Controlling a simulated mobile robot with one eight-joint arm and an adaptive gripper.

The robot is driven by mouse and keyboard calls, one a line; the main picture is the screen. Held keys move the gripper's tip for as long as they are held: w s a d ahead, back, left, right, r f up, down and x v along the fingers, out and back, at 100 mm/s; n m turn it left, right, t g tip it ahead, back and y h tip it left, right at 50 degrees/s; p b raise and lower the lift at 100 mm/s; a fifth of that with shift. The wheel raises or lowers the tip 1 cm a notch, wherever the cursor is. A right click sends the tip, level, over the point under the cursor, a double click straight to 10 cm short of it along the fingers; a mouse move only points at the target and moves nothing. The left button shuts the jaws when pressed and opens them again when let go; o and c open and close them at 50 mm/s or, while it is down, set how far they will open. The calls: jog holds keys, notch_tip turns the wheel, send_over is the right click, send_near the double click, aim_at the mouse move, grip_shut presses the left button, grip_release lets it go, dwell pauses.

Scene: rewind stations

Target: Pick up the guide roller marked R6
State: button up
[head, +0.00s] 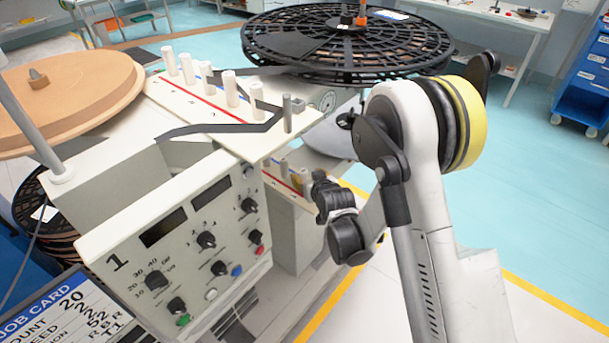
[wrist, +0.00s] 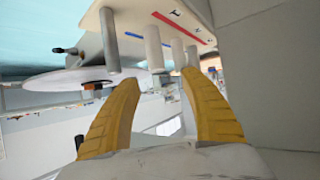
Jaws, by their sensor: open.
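No R6 marking is readable in either view, so I cannot tell which roller bears it. Several pale guide rollers (head: 230,88) stand on the upper white deck (head: 155,92) of station 1. A lower white deck (head: 277,186) with a red line also carries short posts. In the wrist view, pale rollers (wrist: 153,46) and a grey post (wrist: 110,42) extend from a white deck (wrist: 135,8). My gripper (wrist: 156,76) is open, its yellow fingers apart, with a roller's end showing between the tips. In the head view its fingers are mostly hidden behind my wrist, near the lower deck.
A dark strip (head: 200,130) runs among the upper posts. A large black reel (head: 345,40) lies behind, a tan roll (head: 70,92) at left. The control panel (head: 175,245) faces front. A blue cart (head: 585,80) stands far right. Floor at right is clear.

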aim_at(305, 174)
jog(key=b+x, duration=0.1)
jog(key=x, duration=0.1)
jog(key=b+x, duration=0.1)
jog(key=x, duration=0.1)
jog(key=b+x, duration=0.1)
jog(key=x, duration=0.2)
jog(key=shift+s+d+f, duration=0.15)
jog(key=shift+d+f, duration=0.15)
jog(key=shift+f, duration=0.05)
jog(key=shift+r, duration=0.1)
grip_shut()
